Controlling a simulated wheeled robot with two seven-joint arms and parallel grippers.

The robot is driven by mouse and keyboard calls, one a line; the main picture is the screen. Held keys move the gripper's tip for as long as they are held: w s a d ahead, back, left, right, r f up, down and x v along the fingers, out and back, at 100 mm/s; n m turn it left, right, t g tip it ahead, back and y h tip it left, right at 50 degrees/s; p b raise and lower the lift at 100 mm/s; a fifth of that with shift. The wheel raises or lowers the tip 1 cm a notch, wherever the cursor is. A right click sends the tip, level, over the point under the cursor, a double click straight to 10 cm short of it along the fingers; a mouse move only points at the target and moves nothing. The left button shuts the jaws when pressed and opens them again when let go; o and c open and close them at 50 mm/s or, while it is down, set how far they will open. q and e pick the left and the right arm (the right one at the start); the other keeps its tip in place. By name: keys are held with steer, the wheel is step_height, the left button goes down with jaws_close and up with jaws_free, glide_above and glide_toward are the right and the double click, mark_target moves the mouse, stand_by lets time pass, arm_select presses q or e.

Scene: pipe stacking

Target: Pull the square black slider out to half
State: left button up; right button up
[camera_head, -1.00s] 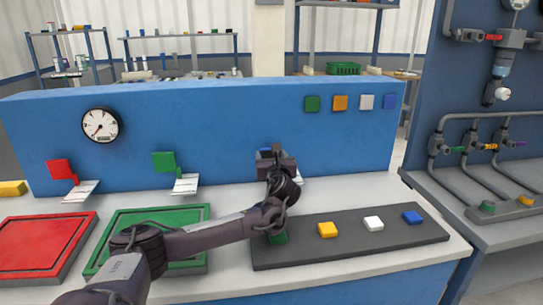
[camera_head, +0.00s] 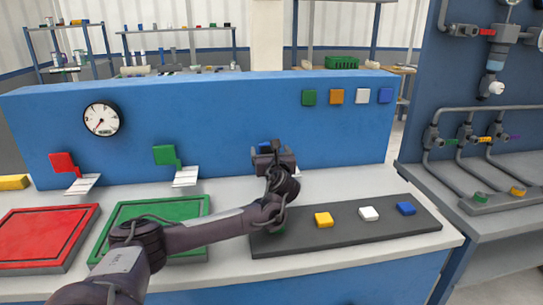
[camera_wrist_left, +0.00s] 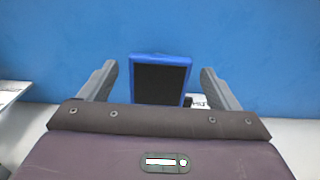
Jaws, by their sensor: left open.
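The square black slider (camera_wrist_left: 160,84) is a dark face with a blue border, on the blue panel in front of my left wrist camera. My left gripper (camera_wrist_left: 158,70) is open, with one finger to each side of the slider and visible gaps between. In the head view my left gripper (camera_head: 268,152) is at the panel's lower middle and hides most of the slider; only a bit of blue shows there. My right gripper is not in view.
On the panel (camera_head: 220,110) are a gauge (camera_head: 101,119), a red piece (camera_head: 64,163) and a green piece (camera_head: 166,157). Red (camera_head: 42,236) and green (camera_head: 125,212) trays and a dark strip (camera_head: 340,233) with coloured blocks lie on the white table. Pipes stand at right.

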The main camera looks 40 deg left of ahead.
arm_select(q)
steer(key=v, duration=0.7)
steer(key=shift+d, duration=0.2)
steer(key=shift+s, duration=0.1)
